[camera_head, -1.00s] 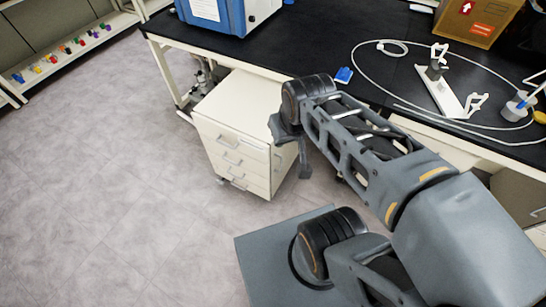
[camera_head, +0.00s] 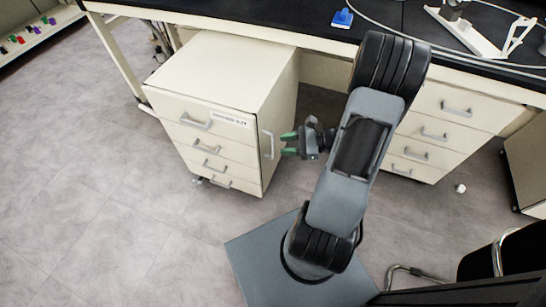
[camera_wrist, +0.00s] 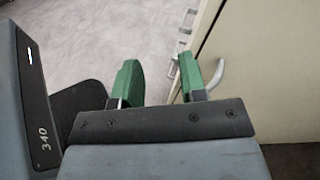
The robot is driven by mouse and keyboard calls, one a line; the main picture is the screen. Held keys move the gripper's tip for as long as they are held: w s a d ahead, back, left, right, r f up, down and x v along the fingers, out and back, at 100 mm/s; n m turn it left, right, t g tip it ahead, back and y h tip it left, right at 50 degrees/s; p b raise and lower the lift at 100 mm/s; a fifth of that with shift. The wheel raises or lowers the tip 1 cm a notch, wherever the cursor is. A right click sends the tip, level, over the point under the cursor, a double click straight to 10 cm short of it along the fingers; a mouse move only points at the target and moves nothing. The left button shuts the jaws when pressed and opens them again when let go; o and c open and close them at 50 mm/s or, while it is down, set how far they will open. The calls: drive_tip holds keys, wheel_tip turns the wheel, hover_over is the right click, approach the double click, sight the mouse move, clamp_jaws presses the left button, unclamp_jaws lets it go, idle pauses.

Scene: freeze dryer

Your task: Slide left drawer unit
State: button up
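The left drawer unit (camera_head: 228,95) is a cream cabinet on casters with several front drawers, partly under the black bench. A grey vertical handle (camera_head: 268,145) is on its right side face. My gripper (camera_head: 289,143) is just right of this handle, pointing left at it. In the wrist view, my gripper's green fingers (camera_wrist: 160,80) are apart with nothing between them. The side handle (camera_wrist: 216,76) shows just to the right of the right finger, not between the two. The unit's pale panel (camera_wrist: 262,70) fills the right side there.
A second drawer unit (camera_head: 432,135) stands under the bench to the right, behind my arm. The black bench top (camera_head: 290,22) overhangs both units. A chair (camera_head: 500,255) is at the lower right. Open floor (camera_head: 90,190) lies to the left.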

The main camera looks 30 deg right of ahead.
sight(273, 141)
drive_tip(key=d+f+m+t+h+b, duration=0.45)
drive_tip(key=d+f+m+t, duration=0.3)
drive_tip(key=f, duration=0.45)
drive_tip(key=shift+m, duration=0.65)
drive_tip(key=b+x, duration=0.4)
drive_tip(key=x, duration=0.9)
drive_tip(key=shift+w+a, duration=0.1)
drive_tip(key=shift+w, duration=0.05)
clamp_jaws()
